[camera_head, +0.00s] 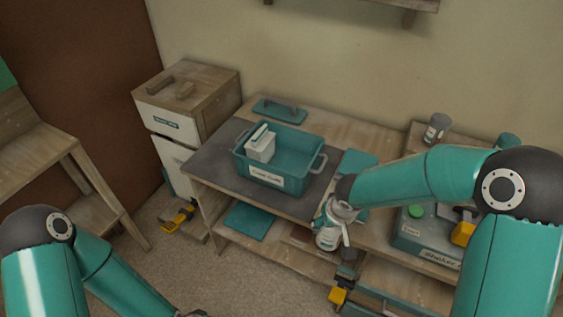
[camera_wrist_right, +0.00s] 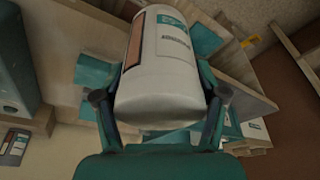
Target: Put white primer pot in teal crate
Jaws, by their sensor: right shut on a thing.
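The teal crate (camera_head: 311,176) stands on the dark mat of the bench in the head view, with a white box-like item (camera_head: 261,147) inside at its left end. My right gripper (camera_head: 336,215) is shut on the white primer pot (camera_head: 327,238), to the right of and nearer than the crate. The right wrist view shows the pot (camera_wrist_right: 160,75) between both fingers of the gripper (camera_wrist_right: 160,100). My left arm is at the lower left of the head view; its gripper fingers are not visible.
A teal shaker machine (camera_head: 425,240) stands on the bench at right, with a grey jar (camera_head: 437,128) behind it. A teal lid with a handle (camera_head: 280,110) lies behind the crate. A wooden-topped cabinet (camera_head: 187,100) stands at left.

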